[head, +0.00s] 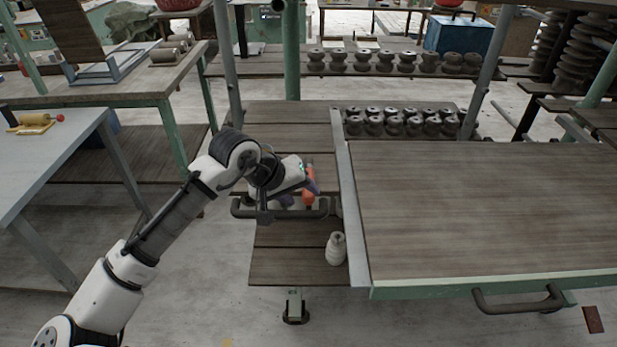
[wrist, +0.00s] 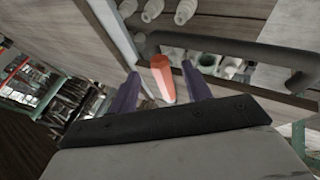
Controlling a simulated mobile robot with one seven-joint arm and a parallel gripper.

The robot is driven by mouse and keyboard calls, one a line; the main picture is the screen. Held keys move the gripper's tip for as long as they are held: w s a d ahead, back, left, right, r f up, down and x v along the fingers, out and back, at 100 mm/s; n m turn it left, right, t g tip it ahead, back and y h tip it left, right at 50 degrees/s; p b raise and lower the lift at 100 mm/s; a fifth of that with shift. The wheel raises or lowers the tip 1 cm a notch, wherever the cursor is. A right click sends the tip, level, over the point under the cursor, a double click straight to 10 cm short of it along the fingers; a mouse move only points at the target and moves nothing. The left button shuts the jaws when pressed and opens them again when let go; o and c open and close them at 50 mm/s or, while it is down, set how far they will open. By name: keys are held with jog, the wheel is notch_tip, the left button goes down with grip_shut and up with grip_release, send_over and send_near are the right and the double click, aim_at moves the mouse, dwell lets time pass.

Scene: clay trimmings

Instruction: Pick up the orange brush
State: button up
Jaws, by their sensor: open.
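The orange brush (head: 309,199) is by the black-railed holder above the low wooden shelf, just left of the large table's edge. In the wrist view the brush (wrist: 161,72) has an orange body and a paler end pointing toward my gripper. My gripper (head: 301,190) is open, with its purple fingers on either side of the brush. In the wrist view my gripper (wrist: 162,82) shows a gap between the brush and each finger. Part of the brush is hidden behind my gripper in the head view.
A dark rail (head: 238,210) runs close around the spot. A white ribbed piece (head: 336,248) stands on the low shelf (head: 285,262) in front. The large wooden table (head: 480,210) is bare to the right. Several dark ribbed pieces stand behind. A grey table (head: 45,160) is at left.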

jog(key=shift+x, duration=1.15)
grip_shut()
jog(key=shift+r, duration=0.1)
